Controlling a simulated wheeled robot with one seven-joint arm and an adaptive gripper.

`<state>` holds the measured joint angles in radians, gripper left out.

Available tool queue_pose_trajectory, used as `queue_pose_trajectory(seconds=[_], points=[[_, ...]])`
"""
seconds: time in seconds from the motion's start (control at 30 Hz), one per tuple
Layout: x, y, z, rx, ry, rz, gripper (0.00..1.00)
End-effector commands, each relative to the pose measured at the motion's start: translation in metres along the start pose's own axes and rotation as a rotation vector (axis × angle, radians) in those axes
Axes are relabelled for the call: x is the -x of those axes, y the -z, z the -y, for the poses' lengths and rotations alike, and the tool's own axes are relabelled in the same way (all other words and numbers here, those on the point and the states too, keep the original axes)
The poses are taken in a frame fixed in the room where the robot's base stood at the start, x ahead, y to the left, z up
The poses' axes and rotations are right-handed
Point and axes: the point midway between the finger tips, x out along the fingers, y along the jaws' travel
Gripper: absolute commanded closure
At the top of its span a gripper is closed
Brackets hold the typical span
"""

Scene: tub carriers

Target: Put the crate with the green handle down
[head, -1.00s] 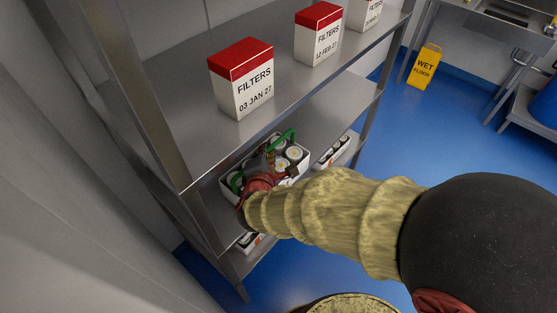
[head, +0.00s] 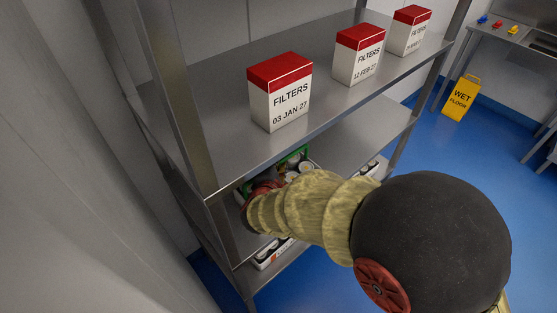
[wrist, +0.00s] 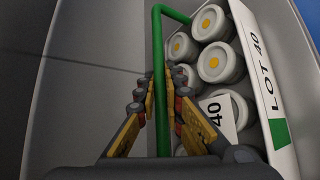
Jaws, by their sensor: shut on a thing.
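The crate with the green handle (head: 293,157) is at the middle shelf's level, just below the upper shelf's front edge. My arm and the upper shelf hide much of it. In the wrist view its green handle (wrist: 160,75) runs between the fingers of my gripper (wrist: 161,95), which is shut on it. White tubs with yellow centres sit right of the handle, inside the crate wall (wrist: 268,75) marked LOT 40. I cannot tell whether the crate's base touches the shelf.
Another crate (head: 372,166) stands farther right on the middle shelf (head: 350,140). A crate (head: 267,260) is on the lower shelf. Filter boxes (head: 280,100) stand on the upper shelf. A wet-floor sign (head: 461,98) stands on the blue floor.

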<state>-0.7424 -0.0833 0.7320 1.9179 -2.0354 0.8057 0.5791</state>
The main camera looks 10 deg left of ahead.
Motion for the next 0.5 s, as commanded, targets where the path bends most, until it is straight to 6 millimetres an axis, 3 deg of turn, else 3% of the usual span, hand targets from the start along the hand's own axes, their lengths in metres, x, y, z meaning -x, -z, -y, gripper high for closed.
queue_pose_trajectory(seconds=[0.33,0.37,0.5], points=[[-0.0002,-0.0005,-0.0044,-0.005,-0.009,0.002,1.0],[-0.0005,0.0005,0.0007,-0.001,-0.001,0.0,0.9],[-0.0002,0.0002,0.0001,-0.001,-0.001,0.0,0.82]])
